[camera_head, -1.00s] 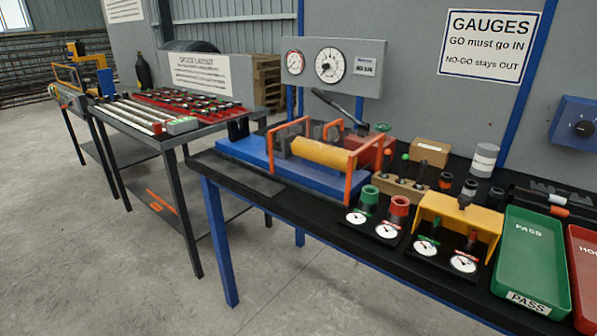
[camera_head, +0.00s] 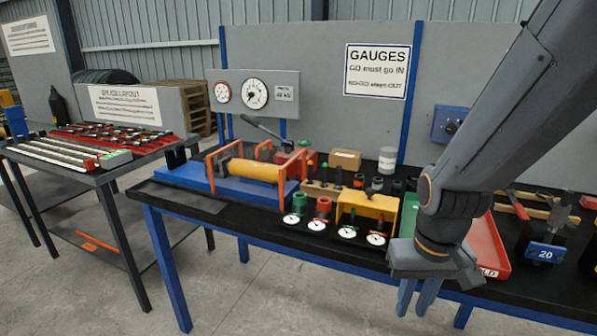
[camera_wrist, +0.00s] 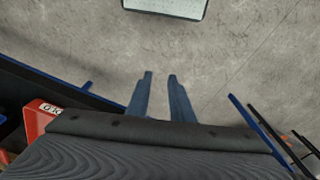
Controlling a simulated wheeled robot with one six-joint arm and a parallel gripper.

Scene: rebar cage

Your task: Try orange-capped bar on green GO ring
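The green ring (camera_head: 299,202) stands upright behind a small white dial on the black bench, left of a similar red ring (camera_head: 323,208). I cannot pick out the orange-capped bar for certain now. Behind the green tray, where orange and white bar ends showed earlier, my arm blocks the head view. My gripper (camera_head: 418,298) hangs in front of the bench's front edge, to the right of the green ring and well apart from it. In the wrist view its two fingers (camera_wrist: 160,82) are spread with a gap between them, empty above the concrete floor.
A yellow block (camera_head: 366,203) with gauges stands right of the rings. An orange-framed blue fixture (camera_head: 228,188) is at the left. A red tray (camera_head: 487,245) lies beyond my arm. A side table (camera_head: 90,150) holds several bars. The floor before the bench is clear.

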